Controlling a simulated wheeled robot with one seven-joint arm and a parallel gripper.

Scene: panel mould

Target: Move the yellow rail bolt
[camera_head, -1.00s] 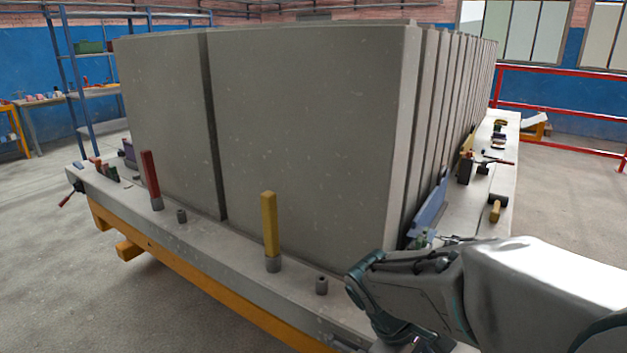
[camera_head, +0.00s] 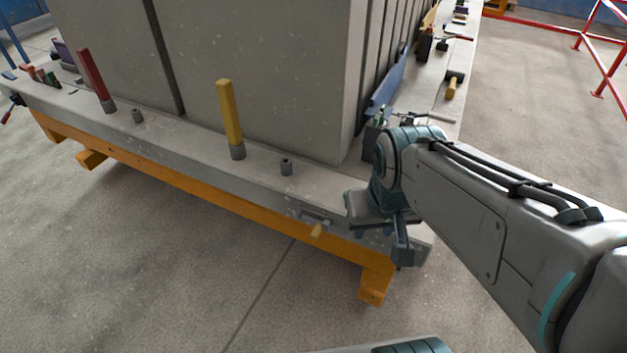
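The yellow rail bolt (camera_head: 229,112) stands upright, leaning slightly, in a short grey socket (camera_head: 237,151) on the concrete ledge in front of the big grey panels.
The tall panels (camera_head: 265,70) rise close behind. Tools lie along the right ledge. Floor in front is clear.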

